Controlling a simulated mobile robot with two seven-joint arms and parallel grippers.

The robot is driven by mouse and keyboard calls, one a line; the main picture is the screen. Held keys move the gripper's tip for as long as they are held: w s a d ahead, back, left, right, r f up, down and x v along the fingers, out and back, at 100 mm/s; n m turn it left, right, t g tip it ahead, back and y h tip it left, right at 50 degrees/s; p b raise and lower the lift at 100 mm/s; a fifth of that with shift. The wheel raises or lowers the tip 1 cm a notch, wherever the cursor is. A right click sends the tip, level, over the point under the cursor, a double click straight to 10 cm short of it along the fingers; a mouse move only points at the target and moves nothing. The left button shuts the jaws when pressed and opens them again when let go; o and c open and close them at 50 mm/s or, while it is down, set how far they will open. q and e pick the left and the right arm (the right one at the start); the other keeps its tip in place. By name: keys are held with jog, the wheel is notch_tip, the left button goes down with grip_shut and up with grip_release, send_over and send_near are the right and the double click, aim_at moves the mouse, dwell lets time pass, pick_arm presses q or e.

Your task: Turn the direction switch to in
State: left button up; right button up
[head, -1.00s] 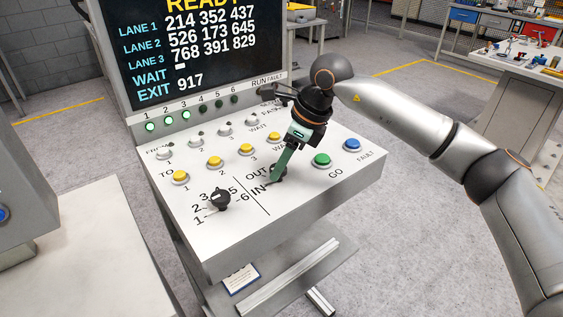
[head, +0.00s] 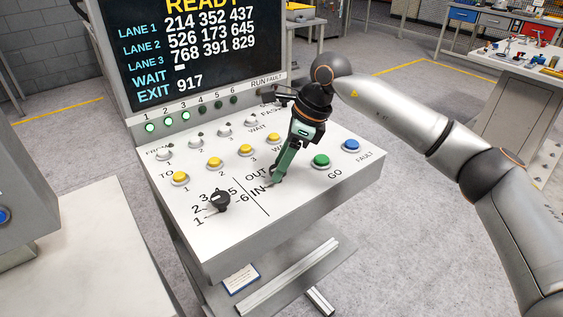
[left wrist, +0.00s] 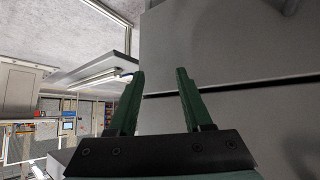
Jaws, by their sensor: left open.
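The direction switch sits by the OUT and IN labels on the sloped panel (head: 300,196) in the head view. It is largely hidden behind the green fingers of my right gripper. The right gripper (head: 275,182) points down at the panel, with its fingertips beside the IN label. The fingers overlap from this angle, so I cannot tell whether they are apart or closed on the switch, nor which way the switch points. My left gripper (left wrist: 160,72) shows in the left wrist view with its two green fingers apart and nothing between them.
Yellow buttons (head: 214,163) stand left of the right gripper, with a black rotary knob (head: 220,200) nearer the front. A green button (head: 321,161) and a blue button (head: 352,145) lie to its right. The screen (head: 205,50) rises behind the panel.

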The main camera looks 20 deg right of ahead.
jog(key=o, duration=0.3)
jog(key=v, duration=1.2)
jog(key=shift+s+d+r, duration=0.1)
jog(key=shift+d+r, duration=0.05)
jog(key=shift+r, duration=0.1)
